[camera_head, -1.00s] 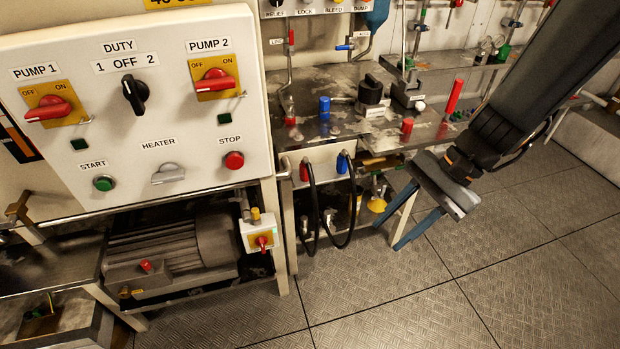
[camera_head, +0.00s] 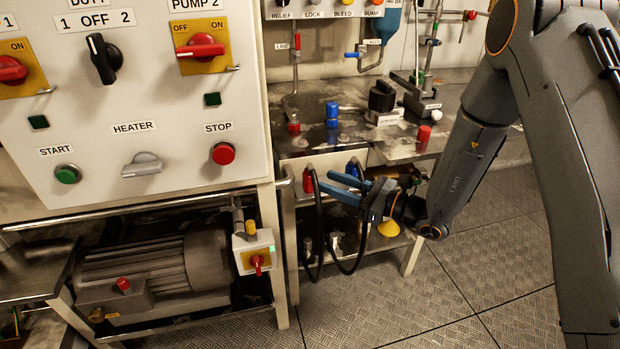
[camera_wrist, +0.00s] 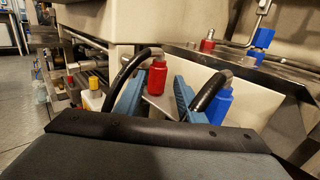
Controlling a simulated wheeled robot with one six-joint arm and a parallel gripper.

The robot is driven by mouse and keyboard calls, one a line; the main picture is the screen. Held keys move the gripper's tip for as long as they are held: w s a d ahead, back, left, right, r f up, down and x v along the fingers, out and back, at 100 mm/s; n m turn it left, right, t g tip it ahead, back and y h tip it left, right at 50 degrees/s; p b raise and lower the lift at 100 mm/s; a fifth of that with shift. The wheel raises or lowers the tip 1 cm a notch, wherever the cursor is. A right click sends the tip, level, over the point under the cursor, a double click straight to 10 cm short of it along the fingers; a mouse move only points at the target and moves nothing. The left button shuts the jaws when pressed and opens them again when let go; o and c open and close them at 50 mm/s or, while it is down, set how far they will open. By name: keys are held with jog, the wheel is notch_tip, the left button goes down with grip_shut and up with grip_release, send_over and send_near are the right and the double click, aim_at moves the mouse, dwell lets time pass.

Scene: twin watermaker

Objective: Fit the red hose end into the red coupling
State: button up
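The red hose end (camera_head: 307,181) hangs at the white panel below the bench, with a black hose looping from it. It also shows in the wrist view (camera_wrist: 157,78), between the lines of my blue fingers. My gripper (camera_head: 328,181) is open, its fingers pointing at the red hose end from the right. I cannot tell whether they touch it. A red fitting that looks like the red coupling (camera_head: 293,127) stands on the bench at the foot of a pipe; it shows in the wrist view (camera_wrist: 207,45) too.
The blue hose end (camera_head: 352,168) hangs just right of the red one, close to my fingers. A blue fitting (camera_head: 332,112) and a red cylinder (camera_head: 424,134) stand on the bench. The control cabinet (camera_head: 130,110) is at left. The floor (camera_head: 400,300) in front is clear.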

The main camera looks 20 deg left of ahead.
aim_at(315, 177)
jog(key=x, duration=0.5)
jog(key=shift+s+a, duration=0.15)
jog(key=shift+a, duration=0.05)
jog(key=c, duration=0.9)
jog(key=shift+o, duration=0.2)
jog(key=shift+r, duration=0.1)
notch_tip(315, 177, up, 10)
jog(key=shift+p, duration=0.3)
